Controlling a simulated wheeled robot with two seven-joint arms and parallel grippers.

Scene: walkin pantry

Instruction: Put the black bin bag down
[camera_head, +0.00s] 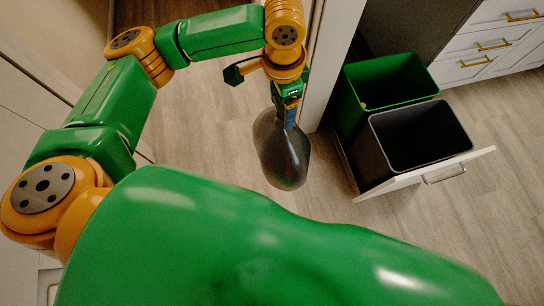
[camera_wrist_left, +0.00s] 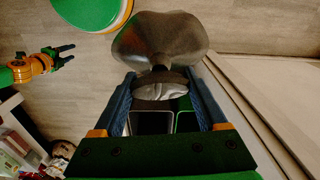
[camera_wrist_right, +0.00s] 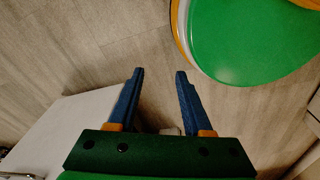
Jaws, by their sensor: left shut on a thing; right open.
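The black bin bag (camera_head: 283,150) hangs from my left gripper (camera_head: 288,108) in the head view, left of the pull-out bins. In the left wrist view the bag (camera_wrist_left: 160,38) bulges beyond the fingertips. My left gripper (camera_wrist_left: 165,82) is shut on its gathered neck. Whether the bag touches the floor is hard to tell. My right gripper (camera_wrist_right: 158,75) is open and empty in the right wrist view, above the wood floor. It also shows small at the left of the left wrist view (camera_wrist_left: 66,55).
A pulled-out drawer holds a green bin (camera_head: 365,108) and a dark bin (camera_head: 385,140) behind a white front (camera_head: 425,176). A white door frame (camera_head: 325,65) stands close right of the bag. White drawers (camera_head: 490,45) stand behind. Wood floor (camera_head: 215,125) is clear left of the bag.

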